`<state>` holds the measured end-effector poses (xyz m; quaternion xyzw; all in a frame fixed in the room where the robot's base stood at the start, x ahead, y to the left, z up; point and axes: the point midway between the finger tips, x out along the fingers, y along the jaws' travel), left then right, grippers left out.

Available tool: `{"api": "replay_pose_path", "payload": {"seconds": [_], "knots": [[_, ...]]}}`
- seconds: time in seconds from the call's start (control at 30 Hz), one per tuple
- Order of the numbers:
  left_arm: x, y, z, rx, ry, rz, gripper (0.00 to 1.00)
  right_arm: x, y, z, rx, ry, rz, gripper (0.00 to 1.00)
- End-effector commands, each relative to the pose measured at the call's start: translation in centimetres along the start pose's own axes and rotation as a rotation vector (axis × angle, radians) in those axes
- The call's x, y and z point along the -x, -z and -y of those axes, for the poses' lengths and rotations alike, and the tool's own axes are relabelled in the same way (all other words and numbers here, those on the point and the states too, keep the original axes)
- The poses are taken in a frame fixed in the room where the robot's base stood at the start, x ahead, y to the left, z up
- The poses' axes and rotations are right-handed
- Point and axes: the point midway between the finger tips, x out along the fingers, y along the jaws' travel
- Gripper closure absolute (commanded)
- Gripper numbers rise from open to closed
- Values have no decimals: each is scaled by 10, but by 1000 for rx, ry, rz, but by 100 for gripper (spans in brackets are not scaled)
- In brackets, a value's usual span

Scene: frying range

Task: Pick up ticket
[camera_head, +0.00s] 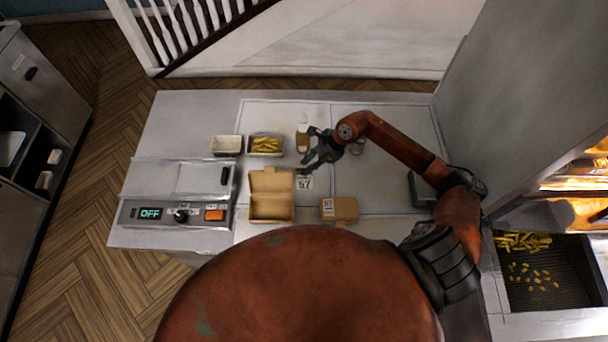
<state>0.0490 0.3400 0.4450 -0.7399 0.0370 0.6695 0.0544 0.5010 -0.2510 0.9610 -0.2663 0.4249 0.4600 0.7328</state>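A small white ticket (306,183) with dark printing that looks like "57" lies on the counter, right of the open cardboard box (270,182). My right gripper (307,147) is just above the ticket in the picture, its fingers spread and pointing left. A closed cardboard box (344,210) with a white printed label stands below and to the right of the ticket. My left gripper is not in view.
A tray of fries (265,145) and an empty tray (227,145) are to the left. A control panel (173,214) reading OFF is at the front left. Counter right of the ticket is clear.

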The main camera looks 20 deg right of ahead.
Motion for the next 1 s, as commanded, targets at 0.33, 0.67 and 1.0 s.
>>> {"api": "replay_pose_path", "payload": {"seconds": [0.33, 0.67, 1.0], "knots": [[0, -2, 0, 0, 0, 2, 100, -3, 0, 0, 0, 0, 0, 81], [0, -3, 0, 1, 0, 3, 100, -2, 0, 0, 0, 1, 0, 100], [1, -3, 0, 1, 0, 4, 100, -1, -1, 0, 0, 1, 0, 100]]}}
